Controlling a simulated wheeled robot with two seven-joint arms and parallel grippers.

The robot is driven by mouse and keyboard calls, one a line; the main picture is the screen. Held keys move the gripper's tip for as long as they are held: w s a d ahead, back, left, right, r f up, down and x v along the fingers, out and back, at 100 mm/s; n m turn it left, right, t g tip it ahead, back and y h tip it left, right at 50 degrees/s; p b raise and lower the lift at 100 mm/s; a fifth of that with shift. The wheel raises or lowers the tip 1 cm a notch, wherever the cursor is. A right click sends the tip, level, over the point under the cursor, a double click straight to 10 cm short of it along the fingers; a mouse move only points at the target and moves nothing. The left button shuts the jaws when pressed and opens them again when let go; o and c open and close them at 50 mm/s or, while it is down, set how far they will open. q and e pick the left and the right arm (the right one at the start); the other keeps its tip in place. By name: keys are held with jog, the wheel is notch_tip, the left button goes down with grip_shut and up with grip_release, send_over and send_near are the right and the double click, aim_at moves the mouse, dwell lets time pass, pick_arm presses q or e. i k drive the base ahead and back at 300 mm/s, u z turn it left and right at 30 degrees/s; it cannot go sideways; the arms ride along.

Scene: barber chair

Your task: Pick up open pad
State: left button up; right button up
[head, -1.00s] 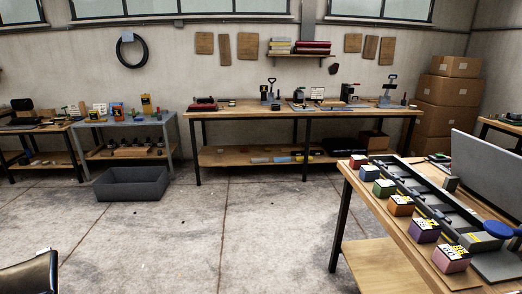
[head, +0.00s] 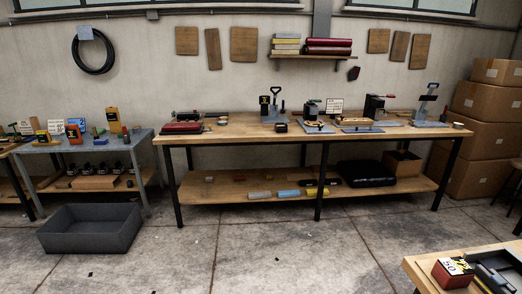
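I cannot make out for sure which thing is the open pad at this distance. On the long wooden workbench (head: 235,131) ahead, a dark red, low object (head: 182,128) lies near the left end. Small flat blue pieces (head: 318,127) with devices lie in the middle and to the right. A small dark item (head: 281,127) sits near the front edge. Neither of my grippers is in view.
A dark grey bin (head: 90,232) stands on the floor at the left, before a grey table (head: 95,147). A table corner with a red-sided box (head: 452,273) juts in at lower right. Cardboard boxes (head: 490,130) stack at right. The concrete floor (head: 270,250) between is clear.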

aim_at(279, 127)
jog(key=i, duration=3)
jog(key=z, duration=2)
jog(key=i, duration=3.15)
jog(key=u, duration=3.1)
